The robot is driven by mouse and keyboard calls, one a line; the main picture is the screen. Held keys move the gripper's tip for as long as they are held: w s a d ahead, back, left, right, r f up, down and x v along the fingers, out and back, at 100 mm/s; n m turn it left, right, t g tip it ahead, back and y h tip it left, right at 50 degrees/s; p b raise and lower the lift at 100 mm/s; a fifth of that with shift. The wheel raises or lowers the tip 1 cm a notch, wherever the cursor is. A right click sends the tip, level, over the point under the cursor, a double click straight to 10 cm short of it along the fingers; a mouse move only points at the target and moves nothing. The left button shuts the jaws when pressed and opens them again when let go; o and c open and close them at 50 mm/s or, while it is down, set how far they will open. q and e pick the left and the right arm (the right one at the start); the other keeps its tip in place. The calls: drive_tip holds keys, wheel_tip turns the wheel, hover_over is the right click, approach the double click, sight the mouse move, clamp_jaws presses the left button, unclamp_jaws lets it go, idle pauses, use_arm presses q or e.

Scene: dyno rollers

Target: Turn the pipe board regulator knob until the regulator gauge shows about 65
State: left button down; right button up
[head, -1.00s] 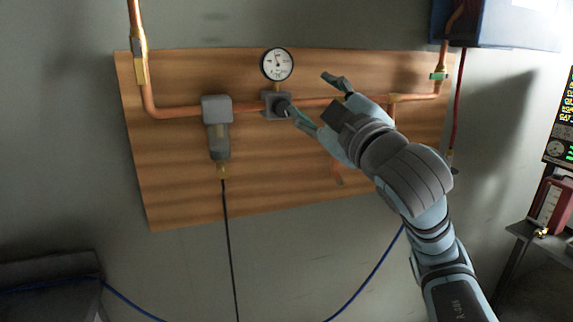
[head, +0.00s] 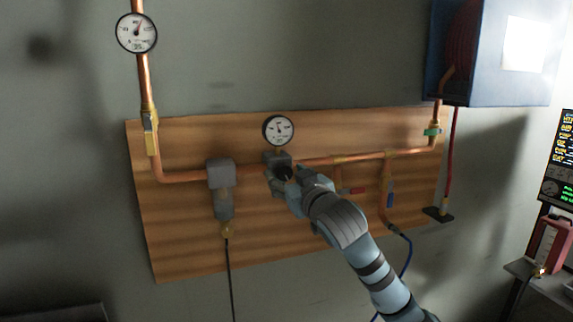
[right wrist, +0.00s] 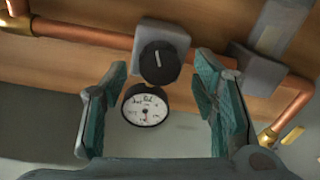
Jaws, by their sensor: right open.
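The wooden pipe board (head: 190,250) hangs on the wall. Its regulator gauge (head: 279,130) is a small white dial above the regulator; its reading is too small to tell. The black regulator knob (head: 284,173) sits below the gauge, partly hidden by my right gripper (head: 287,180). In the right wrist view, my right gripper (right wrist: 160,85) is open, one finger on each side of the knob (right wrist: 159,63). There are gaps between the fingers and the knob, which has a white mark. The gauge (right wrist: 145,106) shows upside down between the fingers. My left gripper is out of view.
A copper pipe (head: 330,160) crosses the board. A filter bowl (head: 222,198) hangs left of the regulator. Another gauge (head: 137,33) is on the upper left pipe. A blue hose box (head: 470,85) is at the upper right. Valves and hoses are right of my arm.

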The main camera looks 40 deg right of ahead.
drive_tip(key=shift+w+d, duration=0.15)
drive_tip(key=shift+w, duration=0.45)
drive_tip(key=shift+s, duration=0.15)
drive_tip(key=shift+c, duration=0.6)
drive_tip(key=c, duration=1)
drive_tip(key=n+p, duration=0.2)
drive_tip(key=p, duration=0.1)
drive_tip(key=shift+r+p, duration=0.25)
drive_tip(key=shift+p, duration=0.05)
drive_tip(key=shift+c, duration=0.3)
drive_tip(key=shift+f, duration=0.2)
drive_tip(key=o, duration=1.2)
